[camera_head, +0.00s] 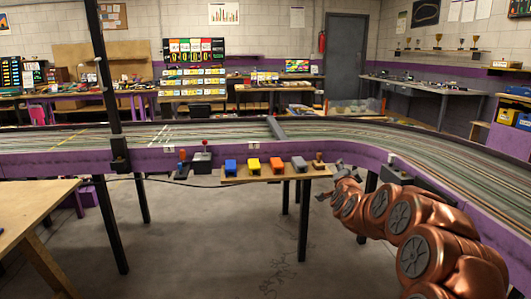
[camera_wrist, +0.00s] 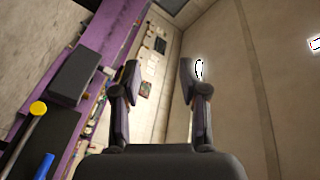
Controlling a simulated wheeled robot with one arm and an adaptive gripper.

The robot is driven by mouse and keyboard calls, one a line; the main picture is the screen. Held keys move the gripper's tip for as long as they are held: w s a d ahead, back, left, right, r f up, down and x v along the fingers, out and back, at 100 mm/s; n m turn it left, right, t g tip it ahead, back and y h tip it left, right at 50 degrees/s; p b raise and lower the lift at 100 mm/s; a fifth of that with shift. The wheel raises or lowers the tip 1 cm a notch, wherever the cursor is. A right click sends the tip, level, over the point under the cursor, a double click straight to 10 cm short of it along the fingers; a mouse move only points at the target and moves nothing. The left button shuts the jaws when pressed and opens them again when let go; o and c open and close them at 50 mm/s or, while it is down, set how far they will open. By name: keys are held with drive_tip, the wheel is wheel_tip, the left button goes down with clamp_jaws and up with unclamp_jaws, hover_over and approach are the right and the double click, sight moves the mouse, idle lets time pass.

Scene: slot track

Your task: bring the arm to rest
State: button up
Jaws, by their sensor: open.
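My copper-coloured arm (camera_head: 412,225) reaches in from the lower right of the head view, in front of the purple track edge. Its far end is near the right end of a small wooden shelf, and the fingers are hard to make out there. In the wrist view my gripper (camera_wrist: 158,80) has its two dark fingers apart, with nothing between them. The wrist picture is tilted and shows wall and ceiling beyond the fingers.
The slot track (camera_head: 350,132) curves behind. A dark post (camera_head: 105,80) stands left, a wooden table (camera_head: 32,203) lower left. The middle floor is clear.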

drive_tip(key=s+a+r+n+g+y+p, duration=0.35)
drive_tip(key=s+a+p, duration=0.3)
drive_tip(key=s, duration=0.45)
drive_tip(key=s+a+r+n+g+y+p, duration=0.3)
drive_tip(key=s+a+r+n+g+p, duration=0.25)
drive_tip(key=s+a, duration=0.4)
drive_tip(key=s+d+r+n+g+p, duration=0.1)
drive_tip(key=s+d+g+p, duration=0.1)
drive_tip(key=s, duration=1.3)
drive_tip(key=s+d+r+n+g+h+p, duration=0.1)
drive_tip(key=s+g+p, duration=0.4)
drive_tip(key=s, duration=1)
drive_tip(key=s+d+r+n+g+h+p, duration=0.1)
drive_tip(key=s+p, duration=0.6)
drive_tip(key=s, duration=0.8)
drive_tip(key=d+r+n+g, duration=0.1)
drive_tip(key=d+r+g, duration=0.1)
drive_tip(key=d, duration=0.1)
drive_tip(key=shift+d+r, duration=0.25)
drive_tip(key=shift+h, duration=0.25)
